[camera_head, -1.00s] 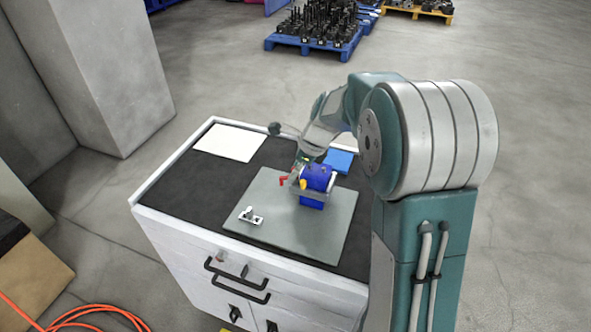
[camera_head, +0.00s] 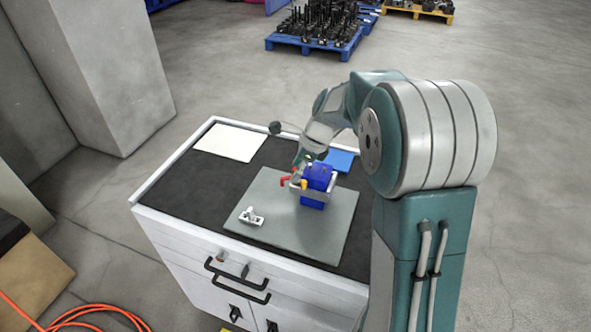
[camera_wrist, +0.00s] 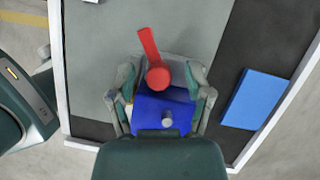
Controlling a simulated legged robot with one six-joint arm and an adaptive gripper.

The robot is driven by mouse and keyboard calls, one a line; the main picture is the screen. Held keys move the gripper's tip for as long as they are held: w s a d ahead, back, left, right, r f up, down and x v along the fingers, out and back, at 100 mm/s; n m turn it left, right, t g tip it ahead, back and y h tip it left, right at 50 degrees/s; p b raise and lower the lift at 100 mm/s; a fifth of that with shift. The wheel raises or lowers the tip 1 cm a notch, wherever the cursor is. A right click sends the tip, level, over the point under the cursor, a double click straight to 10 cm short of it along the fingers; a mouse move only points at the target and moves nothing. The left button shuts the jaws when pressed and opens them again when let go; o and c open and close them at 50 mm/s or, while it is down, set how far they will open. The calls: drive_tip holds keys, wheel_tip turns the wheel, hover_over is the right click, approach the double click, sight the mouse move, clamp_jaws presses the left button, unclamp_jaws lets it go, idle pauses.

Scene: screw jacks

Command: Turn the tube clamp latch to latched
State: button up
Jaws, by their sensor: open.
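The tube clamp is a blue block (camera_head: 318,182) on a grey plate in the head view, with a red latch handle (camera_head: 284,181) at its left side. In the wrist view the red latch (camera_wrist: 151,58) has a round hub and a bar pointing up and slightly left, above the blue body (camera_wrist: 160,108). My gripper (camera_wrist: 160,76) is open, with one finger on each side of the red hub and blue body. Whether either finger touches them I cannot tell. In the head view my gripper (camera_head: 299,170) is small and partly merged with the clamp.
The grey plate (camera_head: 275,210) lies on a dark cabinet top. A small white toggle fixture (camera_head: 251,216) sits at its front left. A white sheet (camera_head: 229,142) lies at the back left, and a blue flat piece (camera_head: 339,160) behind the clamp. The plate's front is mostly clear.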

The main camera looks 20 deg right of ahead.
drive_tip(key=v, duration=1.1)
drive_tip(key=shift+r, duration=0.1)
